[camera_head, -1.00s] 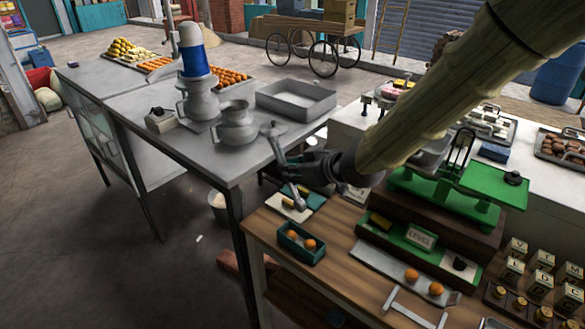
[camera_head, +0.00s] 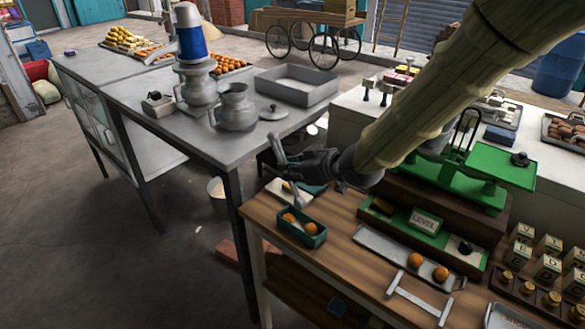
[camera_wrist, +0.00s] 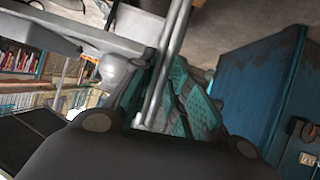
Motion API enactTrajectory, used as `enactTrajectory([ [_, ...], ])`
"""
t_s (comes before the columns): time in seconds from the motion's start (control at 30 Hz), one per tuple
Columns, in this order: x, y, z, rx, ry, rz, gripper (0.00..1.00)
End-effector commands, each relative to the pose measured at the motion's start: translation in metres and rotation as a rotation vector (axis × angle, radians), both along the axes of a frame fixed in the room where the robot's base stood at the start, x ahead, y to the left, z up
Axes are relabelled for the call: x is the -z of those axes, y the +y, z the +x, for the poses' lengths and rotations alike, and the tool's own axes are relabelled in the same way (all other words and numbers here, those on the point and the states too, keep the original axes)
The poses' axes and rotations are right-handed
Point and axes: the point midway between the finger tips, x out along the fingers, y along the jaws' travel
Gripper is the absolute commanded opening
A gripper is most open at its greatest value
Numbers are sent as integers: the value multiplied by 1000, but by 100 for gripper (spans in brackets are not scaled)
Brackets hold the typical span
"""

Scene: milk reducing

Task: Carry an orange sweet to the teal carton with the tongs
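The teal carton (camera_head: 302,239) sits at the left end of the wooden counter and holds two orange sweets (camera_head: 289,218). Two more orange sweets (camera_head: 415,260) lie on a narrow metal tray (camera_head: 375,246) to its right. My gripper (camera_head: 290,165) is shut on the grey metal tongs (camera_head: 297,192), just behind and above the carton. In the head view the tongs slant downward, their lower end near the carton's back edge. In the wrist view the tongs (camera_wrist: 170,65) run between my fingers (camera_wrist: 145,115). I see no sweet in the tongs; their tips are not clear.
A green balance scale (camera_head: 490,165) stands on a dark wooden base to the right, above a "LEVEL" sign (camera_head: 424,221). Lettered blocks (camera_head: 520,254) stand at far right. A metal table (camera_head: 190,125) with pots and a lid is at left. A white H-shaped piece (camera_head: 417,300) lies in front.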

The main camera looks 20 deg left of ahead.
Motion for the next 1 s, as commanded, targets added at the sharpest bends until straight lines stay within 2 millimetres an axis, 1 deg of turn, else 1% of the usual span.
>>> enactTrajectory([
  [0.07, 0, 0, 0, 0, 0, 0, 26],
  [0.67, -1, 0, 0, 0, 0, 1, 26],
  [0.77, -8, 0, 0, 0, 0, 1, 26],
  [1.0, -35, 0, 0, 0, -1, 2, 26],
])
